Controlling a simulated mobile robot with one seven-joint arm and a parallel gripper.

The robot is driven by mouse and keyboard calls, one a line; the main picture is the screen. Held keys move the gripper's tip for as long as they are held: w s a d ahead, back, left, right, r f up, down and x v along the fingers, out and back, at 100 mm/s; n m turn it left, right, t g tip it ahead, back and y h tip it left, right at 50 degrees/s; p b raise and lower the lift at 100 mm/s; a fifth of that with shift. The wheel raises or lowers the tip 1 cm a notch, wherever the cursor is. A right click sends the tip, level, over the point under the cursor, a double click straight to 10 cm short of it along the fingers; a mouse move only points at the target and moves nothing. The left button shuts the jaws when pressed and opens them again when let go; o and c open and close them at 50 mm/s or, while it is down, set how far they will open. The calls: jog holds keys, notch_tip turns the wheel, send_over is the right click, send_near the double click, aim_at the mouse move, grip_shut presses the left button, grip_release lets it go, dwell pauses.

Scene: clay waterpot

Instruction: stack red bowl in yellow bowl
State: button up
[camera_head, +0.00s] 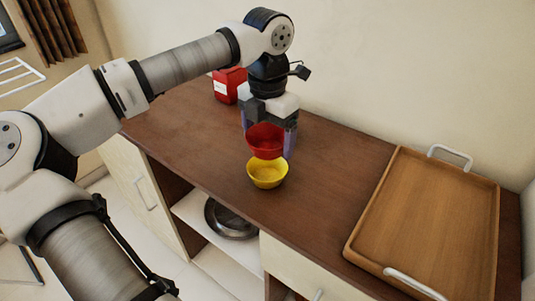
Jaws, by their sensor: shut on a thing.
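My gripper (270,122) points down over the brown counter and is shut on the red bowl (265,141). The red bowl sits between the fingers, upright or nearly so. The yellow bowl (267,174) stands upright on the counter near its front edge. In the picture the red bowl is directly above and slightly behind the yellow bowl, its lower part close to the yellow rim. I cannot tell whether the two bowls touch. The inside of the yellow bowl partly shows.
A wooden tray (427,210) with white handles lies on the right of the brown counter (330,165). A red container (228,86) with a white label stands behind, left of my gripper. A metal pan (231,219) lies on the open shelf below. The counter between bowls and tray is clear.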

aim_at(268, 148)
notch_tip(268, 148, down, 5)
jog(key=shift+f, duration=0.2)
dwell(0.3)
jog(key=shift+f, duration=0.45)
jog(key=o, duration=0.8)
jog(key=shift+r+p, duration=0.4)
jog(key=shift+r, duration=0.2)
notch_tip(268, 148, up, 12)
jog(key=shift+f+b, duration=0.15)
jog(key=shift+b, duration=0.4)
